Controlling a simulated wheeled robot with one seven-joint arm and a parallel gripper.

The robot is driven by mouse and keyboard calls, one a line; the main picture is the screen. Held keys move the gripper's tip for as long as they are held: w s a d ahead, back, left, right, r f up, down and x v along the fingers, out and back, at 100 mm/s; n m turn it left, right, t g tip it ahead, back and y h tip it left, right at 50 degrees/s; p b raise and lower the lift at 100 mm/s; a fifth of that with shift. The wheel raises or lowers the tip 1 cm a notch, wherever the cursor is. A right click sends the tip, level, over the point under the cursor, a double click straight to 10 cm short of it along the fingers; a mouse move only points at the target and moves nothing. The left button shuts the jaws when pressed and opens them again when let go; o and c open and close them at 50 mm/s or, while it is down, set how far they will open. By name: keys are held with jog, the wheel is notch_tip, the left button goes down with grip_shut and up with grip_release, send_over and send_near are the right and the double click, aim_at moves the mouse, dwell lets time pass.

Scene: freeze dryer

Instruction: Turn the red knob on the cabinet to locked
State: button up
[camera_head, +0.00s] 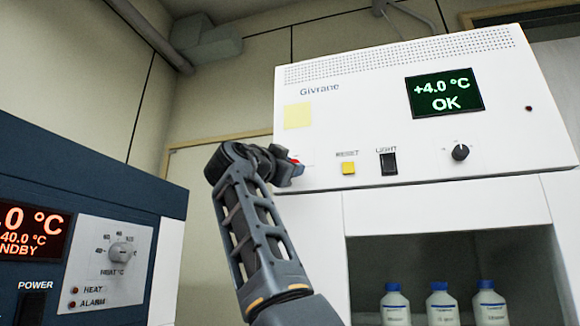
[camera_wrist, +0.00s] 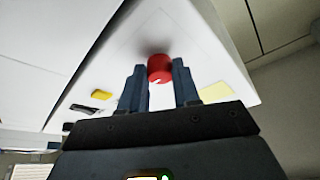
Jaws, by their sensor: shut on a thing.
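The red knob (camera_wrist: 160,67) sits on the white front panel of the cabinet (camera_head: 420,60). In the wrist view it lies between the two dark fingers of my gripper (camera_wrist: 159,72), one on each side, and the gripper is shut on it. A short white mark shows on the knob's face; the lock labels cannot be read. In the head view my gripper (camera_head: 289,168) is at the panel's left part, and only a sliver of the red knob (camera_head: 295,161) shows past it.
Right of the knob are a yellow reset button (camera_head: 348,168), a black light switch (camera_head: 388,164) and a black dial (camera_head: 460,152). A green display (camera_head: 445,93) reads +4.0 °C OK. Several white bottles (camera_head: 440,308) stand in the bay below. A dark blue unit (camera_head: 90,165) stands at left.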

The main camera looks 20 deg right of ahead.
jog(key=o, duration=1.1)
jog(key=shift+c, duration=0.2)
jog(key=shift+a, duration=0.1)
jog(key=b+v, duration=0.3)
jog(key=v, duration=0.4)
jog(key=shift+s+a, duration=0.2)
jog(key=shift+s, duration=0.05)
jog(key=shift+f, duration=0.15)
